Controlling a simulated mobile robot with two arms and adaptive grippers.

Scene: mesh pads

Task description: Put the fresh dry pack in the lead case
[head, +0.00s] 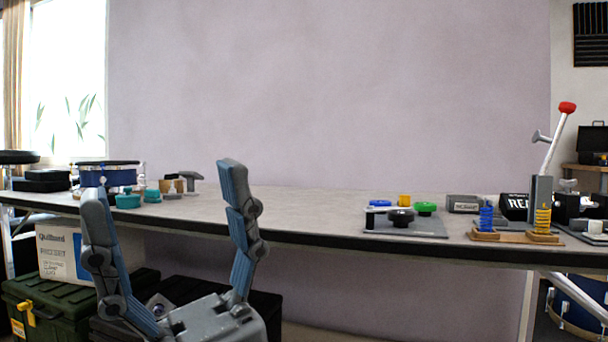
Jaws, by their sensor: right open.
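I cannot pick out a fresh dry pack or a lead case for certain at this distance. A blue round container with a dark rim (108,175) stands at the left end of the table. A small grey labelled box (463,204) and a black box with white letters (514,207) stand at the right. My right gripper (162,182) is open, its fingers pointing up, in front of the table's left part. My left gripper is not in view.
The long table (300,208) is clear in the middle. Teal pieces (128,201) sit at left. A green crate (45,300) and cardboard box (60,252) are below.

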